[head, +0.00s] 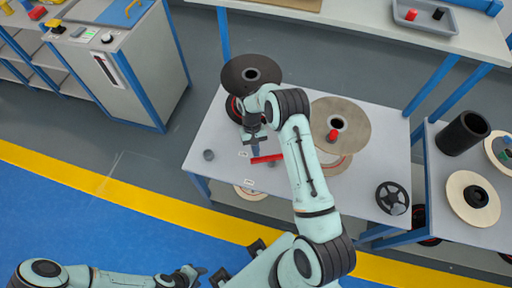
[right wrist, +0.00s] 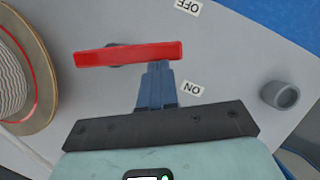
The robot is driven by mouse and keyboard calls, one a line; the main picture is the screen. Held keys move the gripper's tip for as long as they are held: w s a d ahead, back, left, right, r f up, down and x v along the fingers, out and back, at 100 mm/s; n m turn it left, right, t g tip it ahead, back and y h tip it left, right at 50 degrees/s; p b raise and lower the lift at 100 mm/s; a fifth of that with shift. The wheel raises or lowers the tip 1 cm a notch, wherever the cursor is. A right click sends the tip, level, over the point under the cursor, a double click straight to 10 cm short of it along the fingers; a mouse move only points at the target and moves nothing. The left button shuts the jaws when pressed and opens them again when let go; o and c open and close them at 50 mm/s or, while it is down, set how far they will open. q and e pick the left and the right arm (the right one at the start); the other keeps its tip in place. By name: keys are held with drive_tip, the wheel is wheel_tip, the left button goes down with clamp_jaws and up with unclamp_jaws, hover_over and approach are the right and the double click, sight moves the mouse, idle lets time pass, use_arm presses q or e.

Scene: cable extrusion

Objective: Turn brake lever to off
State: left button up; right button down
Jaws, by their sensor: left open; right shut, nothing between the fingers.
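The red brake lever (head: 268,158) lies above the grey table. It also shows as a red bar in the right wrist view (right wrist: 128,54), its free end between the OFF label (right wrist: 189,6) and the ON label (right wrist: 192,88). A dark pivot (right wrist: 118,45) is partly hidden behind it. My right gripper (head: 256,152) is shut and empty. Its fingertips (right wrist: 158,66) are at the lever's ON-side edge, near the free end; I cannot tell whether they touch. My left gripper (head: 194,272) is open and empty, low over the blue floor, away from the table.
A dark reel (head: 250,73) and a large tan reel (head: 353,122) stand beside my right arm. A small grey cylinder (head: 208,155) stands at the table's left, and a black handwheel (head: 393,198) at the right. The tabletop left of the lever is mostly clear.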

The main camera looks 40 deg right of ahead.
sight(256, 161)
drive_tip(key=s+a+n+h+b, duration=0.1)
drive_tip(key=n, duration=0.1)
drive_tip(key=shift+s+a+f+n, duration=0.1)
drive_tip(key=shift+s+a+n, duration=0.05)
drive_tip(key=shift+n, duration=0.25)
use_arm(q)
drive_tip(key=shift+s+f+b, duration=0.35)
drive_tip(key=shift+s+f, duration=0.1)
drive_tip(key=shift+f, duration=0.3)
drive_tip(key=shift+s+f+b, duration=0.3)
drive_tip(key=shift+s+f, duration=0.1)
drive_tip(key=shift+f, duration=0.35)
use_arm(e)
drive_tip(key=shift+s+a+n+h, duration=0.25)
drive_tip(key=shift+s+n+h, duration=0.15)
drive_tip(key=shift+n, duration=0.45)
drive_tip(key=shift+s+a+n+h, duration=0.25)
drive_tip(key=shift+s+n, duration=0.2)
drive_tip(key=shift+n, duration=0.4)
drive_tip(key=shift+w+r, duration=0.1)
drive_tip(key=shift+r, duration=0.4)
use_arm(q)
drive_tip(key=w+r+p, duration=0.5)
drive_tip(key=r, duration=0.1)
drive_tip(key=shift+w+d+r, duration=0.2)
drive_tip(key=shift+w+r, duration=0.05)
drive_tip(key=shift+w, duration=0.05)
use_arm(e)
drive_tip(key=v, duration=0.9)
drive_tip(key=shift+w, duration=0.25)
